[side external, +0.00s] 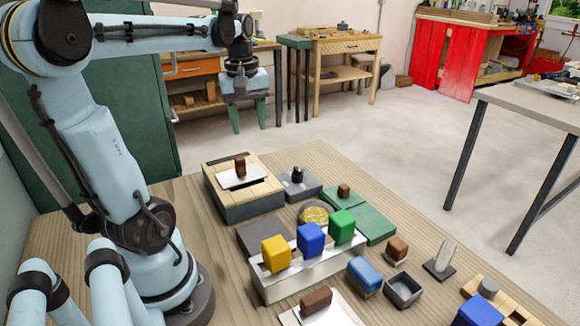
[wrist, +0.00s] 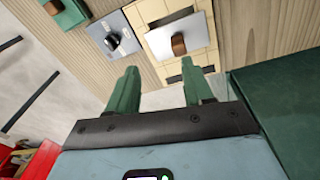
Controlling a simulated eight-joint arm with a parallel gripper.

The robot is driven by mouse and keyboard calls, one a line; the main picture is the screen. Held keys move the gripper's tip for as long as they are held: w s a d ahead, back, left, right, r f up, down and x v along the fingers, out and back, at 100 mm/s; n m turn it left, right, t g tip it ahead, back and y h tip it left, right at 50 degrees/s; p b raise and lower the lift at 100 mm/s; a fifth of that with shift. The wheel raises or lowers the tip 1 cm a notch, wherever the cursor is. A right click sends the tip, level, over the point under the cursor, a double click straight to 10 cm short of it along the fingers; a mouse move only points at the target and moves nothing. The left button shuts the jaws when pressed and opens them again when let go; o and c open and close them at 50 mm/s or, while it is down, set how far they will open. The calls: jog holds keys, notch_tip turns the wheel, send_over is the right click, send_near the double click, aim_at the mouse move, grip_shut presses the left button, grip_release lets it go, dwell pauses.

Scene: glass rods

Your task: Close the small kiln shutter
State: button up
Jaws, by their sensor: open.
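The small kiln (side external: 245,210) is a low box with a cream brick top and a dark grey base, at the table's far left. Its shutter looks like the pale flat plate (side external: 232,183) with an upright brown handle (side external: 240,166) lying on top. A dark gap shows in the bricks beside the plate. In the wrist view the plate (wrist: 160,43) and brown handle (wrist: 179,44) lie beyond my fingertips, with a dark strip along the plate's upper edge. My gripper (side external: 248,122) has green fingers, spread and empty, high above and apart from the kiln; it also shows in the wrist view (wrist: 160,68).
A grey box with a black knob (side external: 298,178) stands right beside the kiln. A rack with yellow, blue and green blocks (side external: 310,268) stands nearer. Green plates (side external: 365,219), a yellow dish (side external: 316,214) and a dark open box (side external: 403,290) lie further right. Above the kiln is clear.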

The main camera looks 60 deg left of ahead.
aim_at(239, 158)
jog(key=a+f, duration=0.1)
jog(key=f, duration=0.2)
jog(key=s+a+f+n, duration=0.1)
jog(key=f, duration=0.3)
jog(key=s+a+f+n, duration=0.1)
jog(key=f, duration=0.3)
jog(key=shift+f+g+h, duration=0.2)
jog(key=shift+g+h, duration=0.1)
jog(key=shift+g, duration=0.1)
grip_shut()
